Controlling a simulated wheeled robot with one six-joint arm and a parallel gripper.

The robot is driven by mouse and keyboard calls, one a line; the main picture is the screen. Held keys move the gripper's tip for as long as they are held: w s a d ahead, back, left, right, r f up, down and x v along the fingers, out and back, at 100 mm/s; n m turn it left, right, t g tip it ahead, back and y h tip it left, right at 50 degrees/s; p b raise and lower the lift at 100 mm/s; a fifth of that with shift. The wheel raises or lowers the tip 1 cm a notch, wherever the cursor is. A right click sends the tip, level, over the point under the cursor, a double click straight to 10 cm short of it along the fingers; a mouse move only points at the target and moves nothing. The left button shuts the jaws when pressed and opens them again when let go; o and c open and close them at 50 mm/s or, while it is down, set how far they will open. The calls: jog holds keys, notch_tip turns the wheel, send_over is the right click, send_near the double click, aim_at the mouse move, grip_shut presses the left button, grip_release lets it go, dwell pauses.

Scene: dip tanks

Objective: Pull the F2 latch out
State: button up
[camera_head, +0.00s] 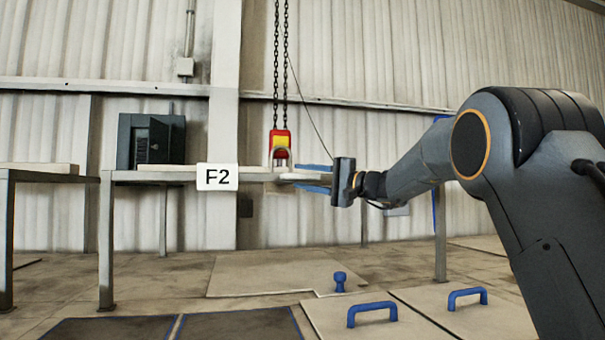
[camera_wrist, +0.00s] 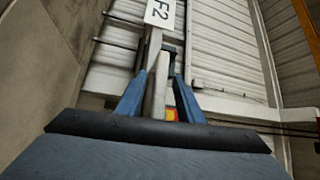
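The F2 label (camera_head: 217,177), a white sign with black letters, hangs at the front of a grey stand; it also shows at the top of the wrist view (camera_wrist: 159,13). A pale bar (camera_wrist: 158,88), which looks like the F2 latch, runs from below the label toward me. My gripper (camera_head: 303,178) is right of the label, its blue fingers pointing left above and below the bar. In the wrist view the fingers are on either side of the bar, with small gaps visible, so it looks open around it. The bar's near end is hidden by my gripper.
A red and yellow hoist block (camera_head: 280,140) hangs on chains just behind the bar. A dark cabinet (camera_head: 150,141) stands on the stand at the left. Floor covers with blue handles (camera_head: 372,313) and a blue knob (camera_head: 340,281) lie below.

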jog(key=shift+w+a, duration=0.3)
jog(key=shift+a, duration=0.15)
